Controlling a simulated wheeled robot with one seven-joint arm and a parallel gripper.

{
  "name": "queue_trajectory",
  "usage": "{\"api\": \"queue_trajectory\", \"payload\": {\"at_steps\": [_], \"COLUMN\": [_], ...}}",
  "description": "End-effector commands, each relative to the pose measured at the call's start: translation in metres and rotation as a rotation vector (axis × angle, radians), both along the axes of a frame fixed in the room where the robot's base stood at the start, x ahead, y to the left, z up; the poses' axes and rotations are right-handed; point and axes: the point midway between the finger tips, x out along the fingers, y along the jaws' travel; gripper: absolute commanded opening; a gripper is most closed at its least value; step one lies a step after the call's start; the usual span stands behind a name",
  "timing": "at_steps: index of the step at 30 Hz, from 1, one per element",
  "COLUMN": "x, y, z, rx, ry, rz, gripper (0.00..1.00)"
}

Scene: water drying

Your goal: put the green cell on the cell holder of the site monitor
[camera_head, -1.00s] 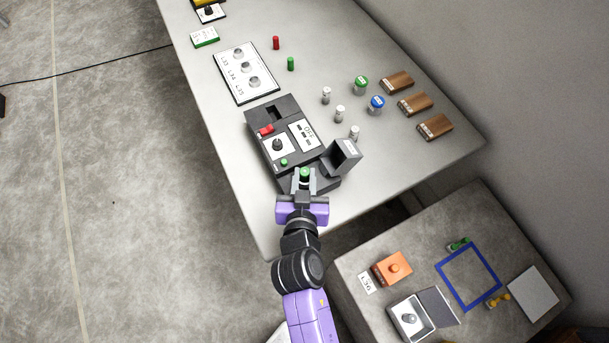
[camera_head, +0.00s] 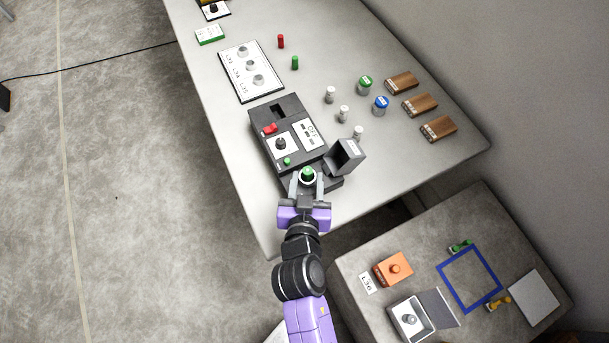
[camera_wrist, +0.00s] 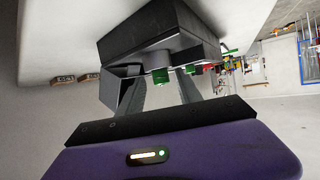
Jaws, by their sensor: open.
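The site monitor (camera_head: 285,135) is a dark box on the large table, with a red switch, a black knob and a panel reading OFF. A hinged dark cover (camera_head: 346,155) stands open at its near right corner. The green cell (camera_head: 308,172) sits upright in a pale round ring, the cell holder (camera_head: 301,179), at the monitor's near end. In the wrist view the green cell (camera_wrist: 160,76) shows in the grey round holder (camera_wrist: 159,58). My gripper (camera_head: 307,184) is open, its fingers on either side of the cell. Whether they touch the holder cannot be told.
Another green cylinder (camera_head: 295,63) and a red one (camera_head: 281,41) stand farther back. A white plate (camera_head: 252,72) with round sockets lies behind the monitor. Several small jars and wooden blocks (camera_head: 420,105) are to the right. A lower table (camera_head: 375,265) holds an orange box.

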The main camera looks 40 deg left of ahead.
Motion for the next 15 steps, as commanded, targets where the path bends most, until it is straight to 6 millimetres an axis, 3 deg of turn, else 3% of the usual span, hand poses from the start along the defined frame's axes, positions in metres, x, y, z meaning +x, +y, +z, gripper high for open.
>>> {"api": "queue_trajectory", "payload": {"at_steps": [9,15], "x": [-0.050,-0.070], "y": [-0.038,-0.053], "z": [0.026,0.039], "rx": [0.004,0.005], "ry": [-0.003,-0.005], "rz": [0.002,0.002], "gripper": [0.44,0.44]}}
